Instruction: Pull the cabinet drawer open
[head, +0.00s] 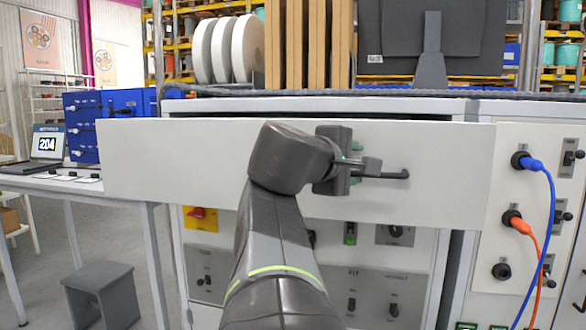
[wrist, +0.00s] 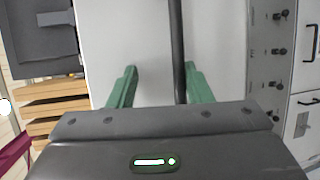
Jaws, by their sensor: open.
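The cabinet drawer's white front (head: 190,165) stands well forward of the cabinet (head: 460,107), with a dark gap above it, so the drawer is out. Its dark bar handle (head: 390,174) sticks out on the right half of the front. My gripper (head: 357,165) is at the handle, its jaws open. In the wrist view the handle (wrist: 177,45) runs between the two green fingers of my gripper (wrist: 160,70), nearer the right one, with space on both sides. My wrist hides part of the drawer front and the handle's left end.
Blue and orange cables (head: 548,215) hang from the panel at right. A grey stool (head: 100,290) stands on the floor at lower left. A side table with a laptop (head: 47,145) and a blue drawer box (head: 85,110) is at left. White reels (head: 245,50) stand on top.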

